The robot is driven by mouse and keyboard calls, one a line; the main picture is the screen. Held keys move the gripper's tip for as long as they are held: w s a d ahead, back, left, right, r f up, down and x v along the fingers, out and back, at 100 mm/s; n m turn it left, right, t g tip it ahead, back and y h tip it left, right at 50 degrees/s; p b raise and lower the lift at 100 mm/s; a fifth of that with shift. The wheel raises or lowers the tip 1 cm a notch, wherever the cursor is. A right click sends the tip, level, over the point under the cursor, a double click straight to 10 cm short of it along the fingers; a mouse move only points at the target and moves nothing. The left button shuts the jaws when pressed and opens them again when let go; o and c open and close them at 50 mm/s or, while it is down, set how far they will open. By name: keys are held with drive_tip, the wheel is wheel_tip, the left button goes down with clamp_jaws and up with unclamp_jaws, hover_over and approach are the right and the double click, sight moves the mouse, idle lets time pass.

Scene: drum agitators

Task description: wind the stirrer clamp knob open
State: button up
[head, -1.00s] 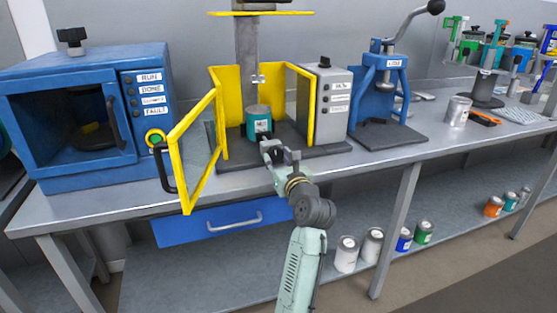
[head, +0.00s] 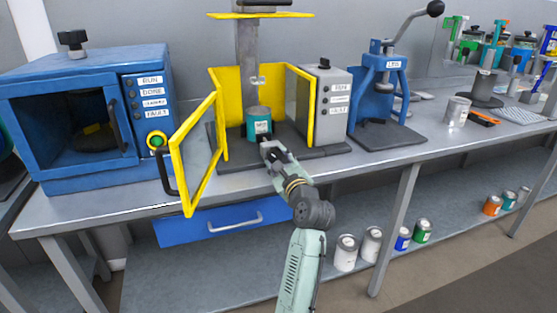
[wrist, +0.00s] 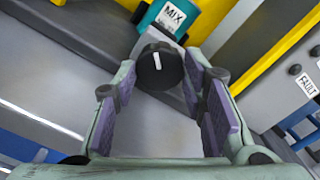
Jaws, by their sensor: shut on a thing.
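The clamp knob (wrist: 158,68) is black and round with a white mark on its face. In the wrist view it sits between the fingertips of my gripper (wrist: 161,76), which is shut on it. In the head view my gripper (head: 270,148) reaches the front of the stirrer stand and mostly hides the knob. Just behind it is a teal can (head: 259,122) with a white label; this reads MIX in the wrist view (wrist: 172,16). The can stands on the dark base inside a yellow guard (head: 227,85), below the grey stirrer column (head: 247,60).
The guard's yellow-framed door (head: 194,155) stands open to the left of my arm. A grey control box (head: 332,100) is close on the right, with a blue lever press (head: 384,90) beyond it. A blue oven (head: 85,110) stands at left. The bench front is clear.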

drive_tip(key=n, duration=0.5)
idle(0.6)
drive_tip(key=o, duration=1.2)
drive_tip(key=shift+c, duration=0.2)
drive_tip(key=shift+f, duration=0.1)
